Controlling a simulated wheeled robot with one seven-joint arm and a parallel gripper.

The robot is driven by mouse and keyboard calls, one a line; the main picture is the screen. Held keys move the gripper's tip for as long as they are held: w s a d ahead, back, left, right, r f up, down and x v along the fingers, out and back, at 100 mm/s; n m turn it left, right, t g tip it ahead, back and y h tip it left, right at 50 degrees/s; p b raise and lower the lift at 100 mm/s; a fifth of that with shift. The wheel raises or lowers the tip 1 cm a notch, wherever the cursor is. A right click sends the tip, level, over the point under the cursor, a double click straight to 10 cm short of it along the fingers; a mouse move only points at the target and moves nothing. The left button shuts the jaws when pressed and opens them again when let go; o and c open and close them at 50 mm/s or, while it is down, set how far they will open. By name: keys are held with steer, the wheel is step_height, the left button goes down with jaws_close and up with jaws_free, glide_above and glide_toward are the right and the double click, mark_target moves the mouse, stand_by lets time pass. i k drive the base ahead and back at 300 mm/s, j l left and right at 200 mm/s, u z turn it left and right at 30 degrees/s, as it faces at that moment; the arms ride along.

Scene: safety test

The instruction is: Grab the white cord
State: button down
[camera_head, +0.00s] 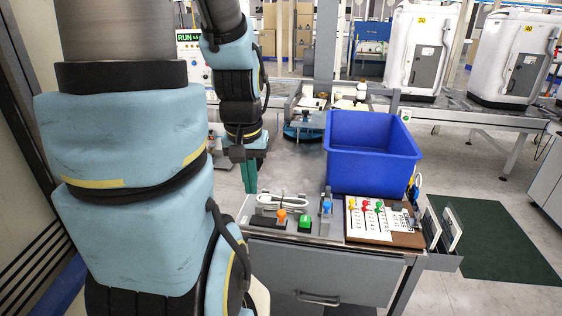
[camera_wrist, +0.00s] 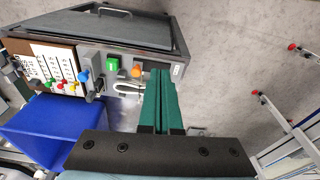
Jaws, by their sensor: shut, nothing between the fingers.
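The white cord (camera_head: 284,201) lies coiled on the near left part of the workbench, behind the orange knob, in the head view. In the wrist view the cord (camera_wrist: 128,88) shows just left of my gripper's fingers, partly hidden by them. My gripper (camera_head: 249,188) has green fingers and points down, left of the cord and apart from it in the head view. In the wrist view the fingers (camera_wrist: 161,72) are together with nothing between them.
A blue bin (camera_head: 370,150) stands behind and right of the cord. An orange knob (camera_head: 281,216), a green button (camera_head: 306,224) and a board with coloured levers (camera_head: 385,222) sit along the bench's front. The bench top (camera_head: 290,165) behind the cord is mostly clear.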

mark_target(269, 202)
steer(key=l+u, duration=0.15)
steer(key=u, duration=1.35)
steer(key=k+l+u, duration=0.2)
steer(key=u, duration=0.3)
steer(key=k+l+u, duration=0.1)
steer(key=k+u, duration=0.15)
steer(key=u, duration=0.25)
steer(key=k+u, duration=0.25)
steer(key=u, duration=0.25)
steer(key=k+j+u, duration=0.1)
steer(key=k, duration=0.35)
steer(key=k+j+u, duration=0.15)
steer(key=k+j, duration=0.15)
steer(key=k, duration=0.2)
